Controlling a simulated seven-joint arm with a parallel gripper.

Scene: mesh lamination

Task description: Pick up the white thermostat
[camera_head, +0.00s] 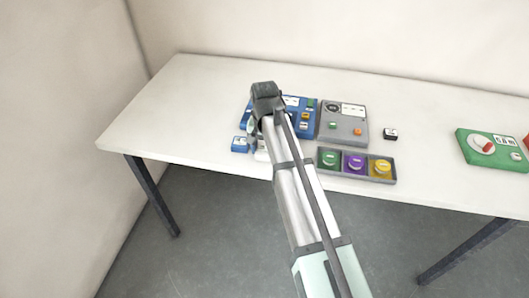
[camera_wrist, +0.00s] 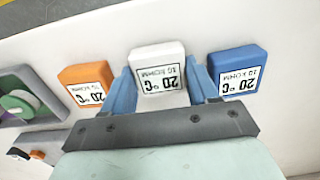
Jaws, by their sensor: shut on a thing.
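The white thermostat (camera_wrist: 158,62) is a small block with a "20 °C 10 kOhm" label, which reads upside down in the wrist view. My gripper (camera_wrist: 161,84) has its two blue fingers on either side of it and is shut on it. In the head view the arm covers most of that spot, and a small white piece (camera_head: 262,155) shows beside it near the table's front edge. Whether the thermostat is clear of the table cannot be told.
An orange thermostat (camera_wrist: 86,80) stands left of the white one and a blue thermostat (camera_wrist: 238,72) right of it, both close to the fingers. A tray (camera_head: 356,178) with green, purple and yellow knobs, a grey panel (camera_head: 343,117) and a green box (camera_head: 490,149) lie to the right. The table's left side is clear.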

